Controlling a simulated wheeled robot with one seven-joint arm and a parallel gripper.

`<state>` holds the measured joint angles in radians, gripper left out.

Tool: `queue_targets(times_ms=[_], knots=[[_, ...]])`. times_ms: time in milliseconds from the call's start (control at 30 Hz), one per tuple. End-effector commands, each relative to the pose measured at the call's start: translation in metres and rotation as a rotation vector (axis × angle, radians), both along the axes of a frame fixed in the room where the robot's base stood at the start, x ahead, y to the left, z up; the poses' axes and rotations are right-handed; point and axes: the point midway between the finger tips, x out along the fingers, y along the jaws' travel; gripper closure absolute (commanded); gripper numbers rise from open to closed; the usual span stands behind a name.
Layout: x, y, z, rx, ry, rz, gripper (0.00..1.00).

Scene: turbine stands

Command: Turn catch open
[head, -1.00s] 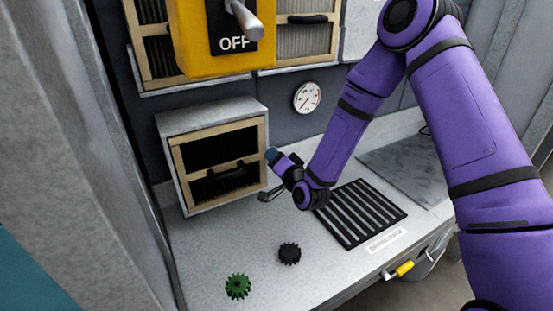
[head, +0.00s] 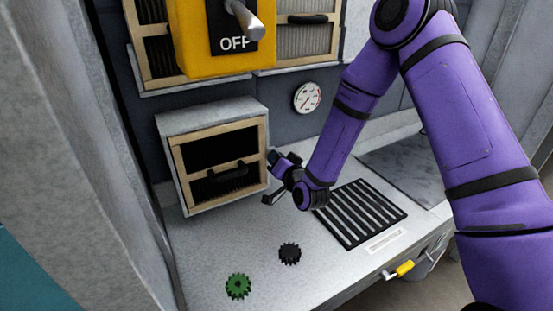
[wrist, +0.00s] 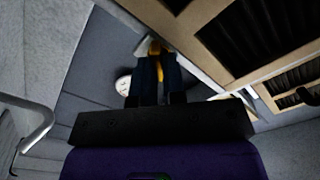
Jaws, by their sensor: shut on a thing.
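My gripper (head: 274,158) is at the right side of the small grey filter housing (head: 207,118), close to its wooden-framed front. In the wrist view my gripper (wrist: 154,58) has its two dark blue fingers close together. They are shut on a small catch (wrist: 154,47), of which a yellow part shows at the fingertips. A pale piece lies beside it. In the head view the catch is hidden behind my gripper, so I cannot tell its exact angle.
A yellow switch box (head: 215,55) marked OFF hangs above. A gauge (head: 307,97) is on the back wall. A black slatted rack (head: 362,213), a black gear (head: 289,253) and a green gear (head: 238,286) lie on the counter. The counter's front left is otherwise clear.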

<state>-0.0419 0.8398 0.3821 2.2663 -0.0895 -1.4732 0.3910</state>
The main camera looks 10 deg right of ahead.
Motion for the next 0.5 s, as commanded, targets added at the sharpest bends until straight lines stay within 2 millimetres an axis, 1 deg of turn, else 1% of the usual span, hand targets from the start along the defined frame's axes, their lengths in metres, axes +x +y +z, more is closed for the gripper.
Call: queue_targets(times_ms=[500], knots=[[-0.0016,0.0027,0.0008,-0.414,-0.172,0.002,1.00]])
